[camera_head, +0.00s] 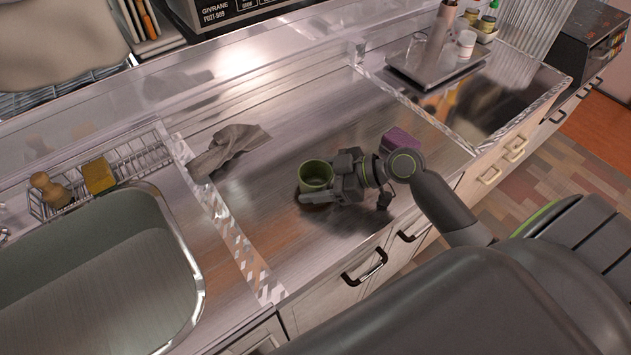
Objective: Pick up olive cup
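The olive cup (316,174) stands upright near the middle of the steel counter, its green rim facing up. My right gripper (325,183) is at the cup's right side. One finger crosses the front of the cup low down, and the other is at its back right. The cup appears to be between the fingers, but I cannot tell whether they press on it. The cup's lower front is partly hidden by the near finger. My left gripper is not in view.
A grey cloth (229,147) lies left of the cup and a purple sponge (400,141) right of it. A sink (187,238) with a wire rack (140,154) is at left. A tray (410,71) with bottles stands at back right. Counter behind the cup is clear.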

